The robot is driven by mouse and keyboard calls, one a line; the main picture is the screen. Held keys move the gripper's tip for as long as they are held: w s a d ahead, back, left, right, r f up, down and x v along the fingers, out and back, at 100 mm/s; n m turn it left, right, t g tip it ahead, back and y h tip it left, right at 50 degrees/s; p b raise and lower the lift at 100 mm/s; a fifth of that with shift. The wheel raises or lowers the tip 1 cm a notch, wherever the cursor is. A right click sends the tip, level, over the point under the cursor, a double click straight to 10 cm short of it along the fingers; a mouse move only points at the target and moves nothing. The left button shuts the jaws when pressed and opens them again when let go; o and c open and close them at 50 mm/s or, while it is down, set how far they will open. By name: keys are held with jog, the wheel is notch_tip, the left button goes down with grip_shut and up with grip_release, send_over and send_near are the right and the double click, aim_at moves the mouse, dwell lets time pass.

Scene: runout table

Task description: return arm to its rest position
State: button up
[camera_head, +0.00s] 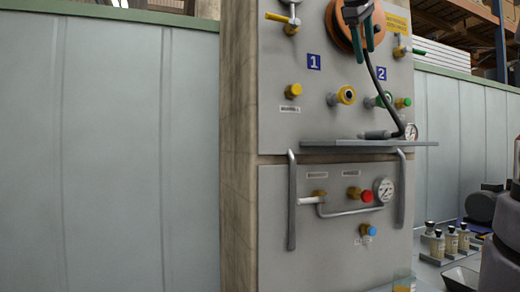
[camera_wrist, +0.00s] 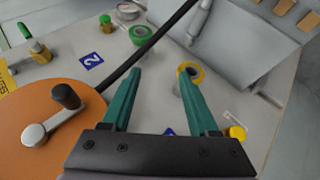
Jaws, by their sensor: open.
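My gripper (camera_head: 362,52) is at the top of the head view, in front of the grey panel (camera_head: 275,130) and overlapping the orange reel (camera_head: 334,32). In the wrist view, its two teal fingers stand apart with nothing held between their tips (camera_wrist: 159,72). The orange reel (camera_wrist: 30,115) with its crank handle (camera_wrist: 48,120) lies to the left of the fingers in that view. A black hose (camera_head: 382,95) hangs down the panel below my gripper. In the wrist view the hose (camera_wrist: 155,40) runs diagonally beyond the fingertips.
A grey shelf (camera_head: 355,144) juts from the panel, with a gauge (camera_head: 411,131) just above it. Yellow and green fittings (camera_head: 347,96) stick out nearby. Two vertical handles (camera_head: 292,200) flank the lower panel.

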jog(key=s+a+f+m+y, duration=0.1)
jog(key=s+f+m+y, duration=0.1)
jog(key=f, duration=1)
jog(key=s+a+f+m+y, duration=0.1)
jog(key=s+f+m, duration=0.4)
jog(key=f, duration=0.7)
jog(key=s+a+f+m+y, duration=0.1)
jog(key=s+f+m+y, duration=0.2)
jog(key=f, duration=0.9)
jog(key=s+y, duration=0.1)
jog(key=s, duration=0.2)
jog(key=shift+a+m+g, duration=0.15)
jog(key=shift+m+g, duration=0.25)
